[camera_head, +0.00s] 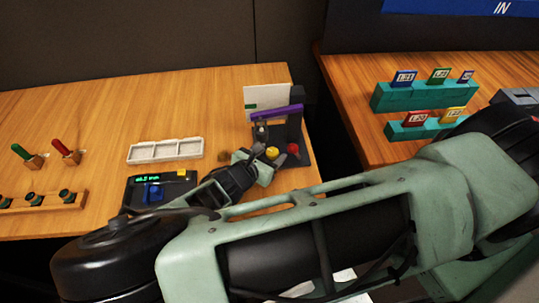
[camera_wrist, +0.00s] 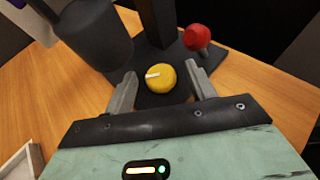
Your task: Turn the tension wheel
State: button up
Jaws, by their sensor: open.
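The yellow round wheel (camera_wrist: 160,77) with a white mark on its face sits on the dark base of a small device; I take it for the tension wheel. It also shows in the head view (camera_head: 272,152), partly beside my fingers. My gripper (camera_wrist: 164,82) is open, with one finger to the left of the wheel and one to the right. Gaps show between the fingers and the wheel in the wrist view. The device's purple bar (camera_head: 277,113) lies above and behind the wheel in the head view.
A red ball knob (camera_wrist: 197,37) stands close to the right finger, and a dark cylinder (camera_wrist: 95,35) rises at upper left. Teal card racks (camera_head: 424,97) stand on the right table.

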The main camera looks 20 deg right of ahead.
jog(key=shift+d, duration=0.1)
jog(key=c, duration=1)
jog(key=shift+o, duration=0.2)
jog(key=shift+w+f+m+g+b, duration=0.1)
jog(key=shift+m+g+b, duration=0.2)
jog(key=shift+m+g, duration=0.15)
jog(key=shift+w+f+m+g+h+b, duration=0.1)
jog(key=shift+w+m+g+h+b, duration=0.1)
jog(key=shift+m+g+h+b, duration=0.7)
jog(key=m+g+b, duration=0.1)
jog(key=m+g, duration=0.2)
jog(key=shift+w+g+b, duration=0.15)
jog(key=shift+g+b, duration=0.1)
jog(key=shift+b, duration=0.05)
jog(key=m+g+b, duration=0.1)
jog(key=g, duration=0.1)
jog(key=m+g+b, duration=0.1)
jog(key=m+g, duration=0.1)
jog(key=m+g+y+b, duration=0.1)
jog(key=m+g, duration=0.1)
jog(key=shift+w, duration=0.3)
jog(key=shift+m+g, duration=0.3)
jog(key=shift+m, duration=0.05)
